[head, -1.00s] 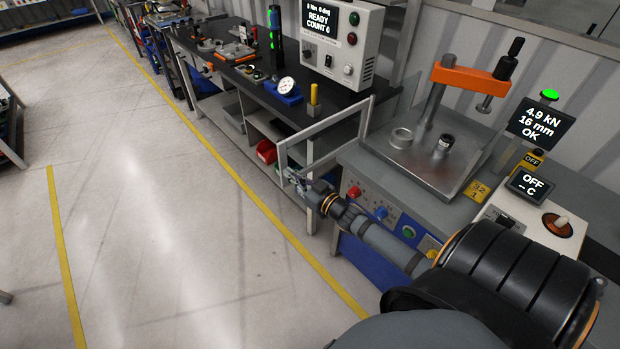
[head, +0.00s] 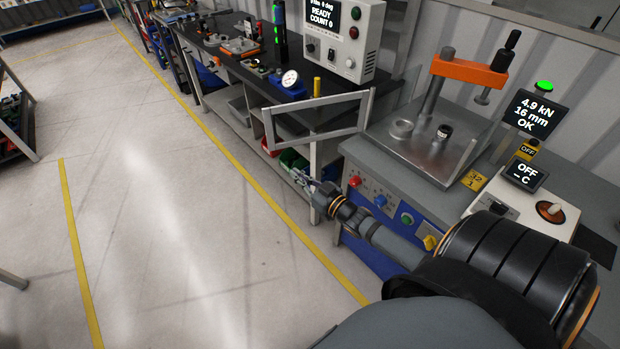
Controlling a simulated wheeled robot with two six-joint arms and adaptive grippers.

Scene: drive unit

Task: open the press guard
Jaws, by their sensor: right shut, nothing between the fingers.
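The press (head: 468,70) with its orange crossbeam stands on a grey metal plate on the right bench. The press guard (head: 318,135), a light grey frame with a see-through pane, stands swung out at the plate's left side, over the gap before the black bench. A metal ring (head: 402,128) and a small dark-topped cylinder (head: 444,132) sit on the press plate. My left gripper is out of view.
A display (head: 534,113) reads 4.9 kN, 16 mm, OK, under a lit green lamp. Red, blue and green buttons (head: 380,201) line the bench front near my right arm. The black bench (head: 262,84) holds a dial gauge and a control box.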

